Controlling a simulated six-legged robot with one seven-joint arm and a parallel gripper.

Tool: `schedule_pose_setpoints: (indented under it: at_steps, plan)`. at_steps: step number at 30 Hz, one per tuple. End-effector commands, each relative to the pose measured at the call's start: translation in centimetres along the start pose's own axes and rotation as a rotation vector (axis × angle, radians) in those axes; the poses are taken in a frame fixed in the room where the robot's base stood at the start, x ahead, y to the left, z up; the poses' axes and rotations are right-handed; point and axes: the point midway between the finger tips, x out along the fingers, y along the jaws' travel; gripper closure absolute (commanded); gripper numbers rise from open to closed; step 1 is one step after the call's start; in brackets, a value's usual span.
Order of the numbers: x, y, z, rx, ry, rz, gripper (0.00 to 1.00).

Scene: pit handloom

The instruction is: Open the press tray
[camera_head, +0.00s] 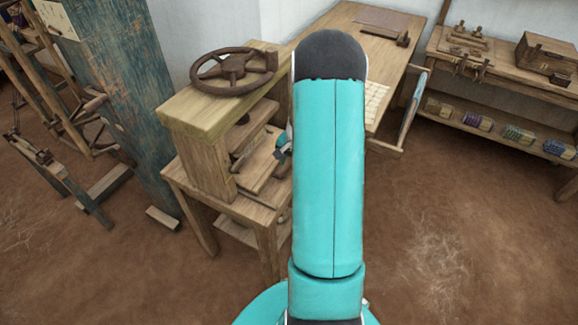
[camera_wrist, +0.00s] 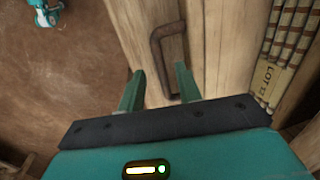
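The wooden press (camera_head: 205,165) stands left of centre on a low wooden stand, with a dark handwheel (camera_head: 233,68) on top. Its press tray (camera_head: 258,172) shows as a pale board in the press opening, partly hidden by my arm. In the wrist view, a brown bracket-shaped handle (camera_wrist: 156,50) is fixed to a pale wooden panel (camera_wrist: 220,45), which looks like the tray front. My gripper (camera_wrist: 160,69) is open, its two green fingers apart with the lower end of the handle between them in the picture. I cannot tell whether they touch it.
A long wooden table (camera_head: 350,35) stands behind my arm. A bench (camera_head: 500,60) with a wooden box (camera_head: 547,58) and a shelf of coloured bundles is at the right. A blue-grey post (camera_head: 115,90) and loom frame stand at the left. The brown floor at front right is clear.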

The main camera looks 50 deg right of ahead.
Motion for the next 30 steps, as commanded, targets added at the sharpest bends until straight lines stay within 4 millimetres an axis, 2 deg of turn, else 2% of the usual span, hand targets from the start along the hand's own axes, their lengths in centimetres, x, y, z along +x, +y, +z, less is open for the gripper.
schedule_pose_setpoints:
  at_steps: [1,5,14,20,30]
  plan:
    - [0.8,0.0,0.0,0.0,-0.002,0.001,0.66]
    - [1.9,-0.1,0.0,-0.002,-0.001,0.0,0.66]
    - [2.2,-0.1,0.0,-0.002,0.001,-0.001,0.66]
    - [2.2,-0.1,0.0,-0.002,0.001,0.0,1.0]
    - [2.1,0.3,0.0,-0.001,0.0,0.0,1.0]
